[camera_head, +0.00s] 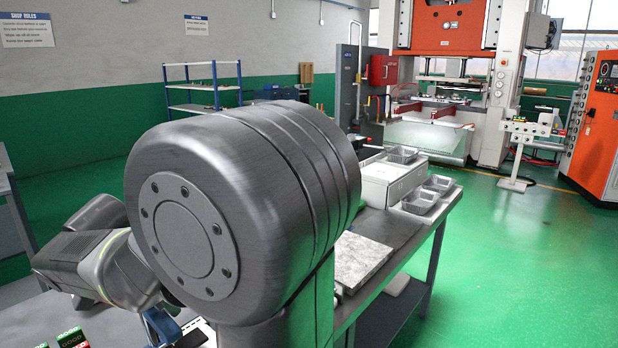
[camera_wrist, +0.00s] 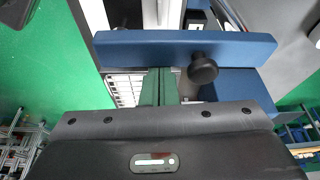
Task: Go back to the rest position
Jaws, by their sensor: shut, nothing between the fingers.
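In the wrist view my gripper (camera_wrist: 158,86) shows as a dark body along the bottom with two narrow green fingers set close together, shut and empty. A blue bar (camera_wrist: 130,47) with a black round knob (camera_wrist: 203,68) lies just past the fingers; whether they touch it I cannot tell. In the head view my large grey arm joint fills the middle and hides much of the bench. Foil trays sit far from my gripper: one (camera_head: 402,154) on a white box and two more (camera_head: 419,202) (camera_head: 438,184) beside it on the right.
The bench (camera_head: 401,238) runs away to the right, with the white box (camera_head: 391,182) and a grey slab (camera_head: 361,260) on it. An orange press (camera_head: 445,25) and control cabinet (camera_head: 597,130) stand behind. The green floor at right is clear. A shelf rack (camera_head: 203,88) stands by the wall.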

